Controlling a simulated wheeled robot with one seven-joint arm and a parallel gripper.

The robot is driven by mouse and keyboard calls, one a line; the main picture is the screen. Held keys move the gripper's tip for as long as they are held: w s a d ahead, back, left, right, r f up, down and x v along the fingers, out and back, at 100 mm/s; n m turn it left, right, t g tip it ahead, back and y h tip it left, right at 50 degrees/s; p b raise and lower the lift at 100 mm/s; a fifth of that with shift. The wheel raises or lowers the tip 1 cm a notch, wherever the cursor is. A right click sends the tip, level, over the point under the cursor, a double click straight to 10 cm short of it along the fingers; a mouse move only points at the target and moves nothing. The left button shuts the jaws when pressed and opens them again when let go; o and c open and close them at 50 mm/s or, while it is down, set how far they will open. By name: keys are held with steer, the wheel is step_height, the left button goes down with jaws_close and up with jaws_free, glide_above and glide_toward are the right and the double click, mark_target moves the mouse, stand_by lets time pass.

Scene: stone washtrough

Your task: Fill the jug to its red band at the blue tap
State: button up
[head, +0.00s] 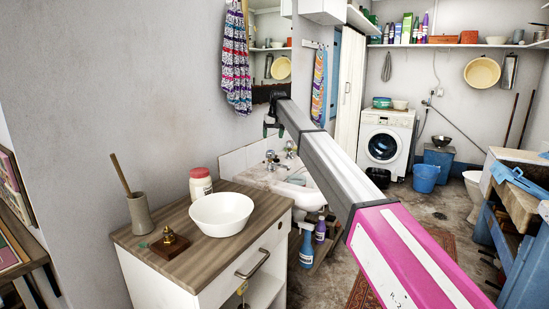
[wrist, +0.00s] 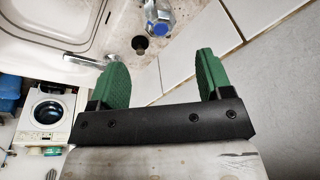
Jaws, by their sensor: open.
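My gripper (head: 271,128) is raised above the stone-coloured washbasin (head: 258,178) at the wall in the head view. In the wrist view its two green fingers (wrist: 160,62) stand wide apart with nothing between them. A faceted clear-and-blue tap knob (wrist: 160,20) shows beyond the fingertips, apart from them. A chrome spout (wrist: 88,60) reaches over the basin (wrist: 62,22) to the left of the fingers. Two chrome taps (head: 271,160) show small in the head view; their colour marks are unclear there. I cannot make out a jug with a red band in either view.
A wooden-topped cabinet (head: 160,253) in front holds a white bowl (head: 221,213), a red-lidded jar (head: 200,185), a mortar with pestle (head: 140,213) and a brass bell (head: 170,243). Spray bottles (head: 307,245) stand below the basin. A washing machine (head: 385,143) stands at the back.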

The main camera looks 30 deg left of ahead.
mark_target(270, 152)
steer(key=f+n, duration=0.1)
steer(key=f, duration=0.2)
steer(key=a+f+n+y, duration=0.1)
steer(key=f, duration=0.2)
steer(key=w+a+f+n+t, duration=0.1)
steer(key=f+n, duration=0.1)
steer(key=f, duration=0.2)
steer(key=shift+y, duration=0.4)
steer(key=c, duration=0.9)
